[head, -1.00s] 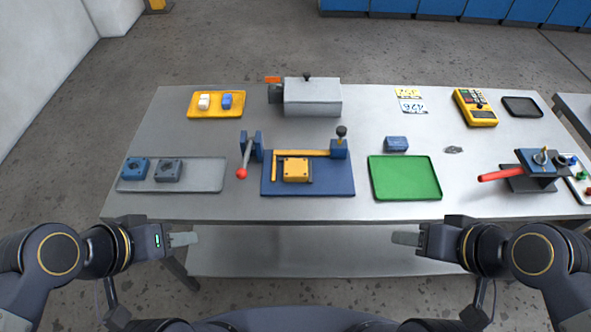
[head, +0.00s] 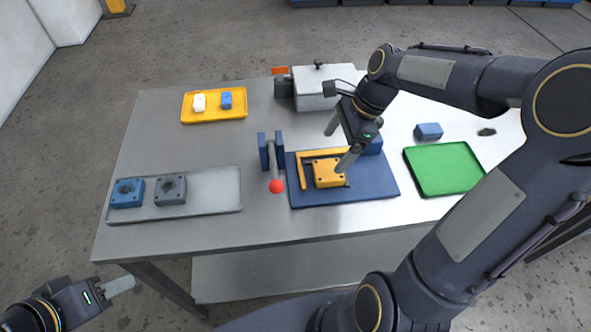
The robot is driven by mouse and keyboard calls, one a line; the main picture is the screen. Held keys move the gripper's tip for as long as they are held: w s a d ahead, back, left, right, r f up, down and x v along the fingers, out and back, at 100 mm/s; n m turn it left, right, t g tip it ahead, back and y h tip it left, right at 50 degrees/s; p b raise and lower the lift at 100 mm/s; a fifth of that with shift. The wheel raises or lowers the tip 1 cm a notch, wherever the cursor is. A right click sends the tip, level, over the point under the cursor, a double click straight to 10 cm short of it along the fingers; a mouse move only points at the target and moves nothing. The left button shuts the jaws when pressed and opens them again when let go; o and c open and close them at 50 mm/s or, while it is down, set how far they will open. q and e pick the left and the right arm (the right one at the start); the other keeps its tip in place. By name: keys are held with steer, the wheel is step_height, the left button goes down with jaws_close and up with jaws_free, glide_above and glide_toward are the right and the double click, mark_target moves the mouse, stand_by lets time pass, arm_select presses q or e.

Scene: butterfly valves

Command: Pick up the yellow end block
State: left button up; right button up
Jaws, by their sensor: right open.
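The yellow end block (head: 327,173) sits on the blue fixture plate (head: 305,198), beside a yellow L-shaped bar (head: 302,172) and a dark bracket. My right gripper (head: 334,151) is open over the fixture. Its nearer finger is close to the block's upper right in the picture; I cannot tell whether they touch. Nothing is between its fingers. My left gripper (head: 120,286) is low in front of the table's left part, away from the block. Its fingers overlap in this view, so its opening is unclear.
A red-knobbed lever (head: 276,186) stands just left of the fixture. A grey tray (head: 218,190) holds two blocks; a yellow tray (head: 215,116) holds two small blocks. A grey box (head: 316,93) stands behind. A green tray (head: 443,170) and blue block (head: 428,131) are right.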

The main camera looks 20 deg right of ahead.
mark_target(321, 170)
steer(key=x, duration=0.7)
steer(key=shift+s+a+f, duration=0.1)
steer(key=shift+s+f, duration=0.05)
steer(key=shift+f, duration=0.2)
steer(key=shift+c, duration=0.4)
steer(key=shift+r, duration=0.1)
steer(key=c, duration=1.2)
